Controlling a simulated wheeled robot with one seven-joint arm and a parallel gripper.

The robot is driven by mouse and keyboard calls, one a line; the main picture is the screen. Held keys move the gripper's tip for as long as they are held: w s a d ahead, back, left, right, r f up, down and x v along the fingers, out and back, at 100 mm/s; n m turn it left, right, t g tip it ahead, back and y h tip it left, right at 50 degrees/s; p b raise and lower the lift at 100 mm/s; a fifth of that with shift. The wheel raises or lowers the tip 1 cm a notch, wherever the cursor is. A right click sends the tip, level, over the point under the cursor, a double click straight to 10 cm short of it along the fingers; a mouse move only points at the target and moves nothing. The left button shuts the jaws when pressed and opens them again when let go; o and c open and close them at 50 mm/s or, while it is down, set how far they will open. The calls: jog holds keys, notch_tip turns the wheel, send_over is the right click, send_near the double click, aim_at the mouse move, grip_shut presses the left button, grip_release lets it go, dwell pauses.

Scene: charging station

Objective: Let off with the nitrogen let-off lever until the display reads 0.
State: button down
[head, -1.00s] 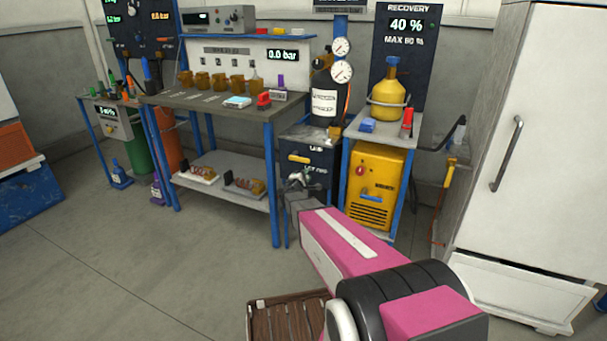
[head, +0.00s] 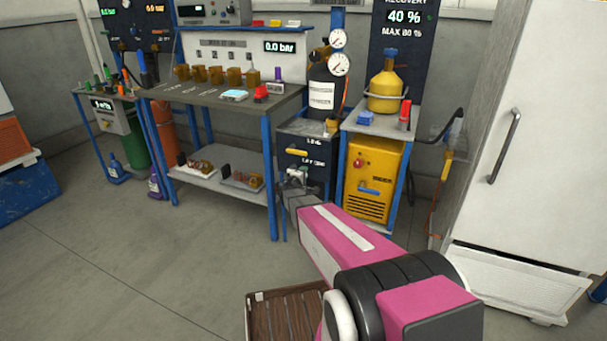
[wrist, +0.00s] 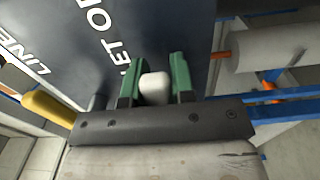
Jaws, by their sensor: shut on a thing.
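The let-off lever (wrist: 155,88) shows in the wrist view as a pale, rounded grip by the "LET OFF" lettering on a dark panel (wrist: 75,35). My gripper (wrist: 155,85) is shut on it, one green finger on each side. In the head view my gripper (head: 296,176) is at the front of the dark nitrogen cabinet (head: 318,150), and my arm and gripper hide the lever. A display (head: 280,46) on the bench's white board reads 0.0 bar.
A yellow lever (head: 297,152) sits by the "LINE" label; it also shows in the wrist view (wrist: 45,108). The grey bottle (head: 322,95) with gauges stands above. A yellow recovery unit (head: 374,185) is right; a workbench (head: 225,105) is left. Open floor lies left.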

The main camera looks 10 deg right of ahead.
jog(key=c, duration=1)
grip_release()
jog(key=shift+o, duration=0.2)
jog(key=v, duration=1)
jog(key=shift+s+a, duration=0.2)
jog(key=shift+s, duration=0.15)
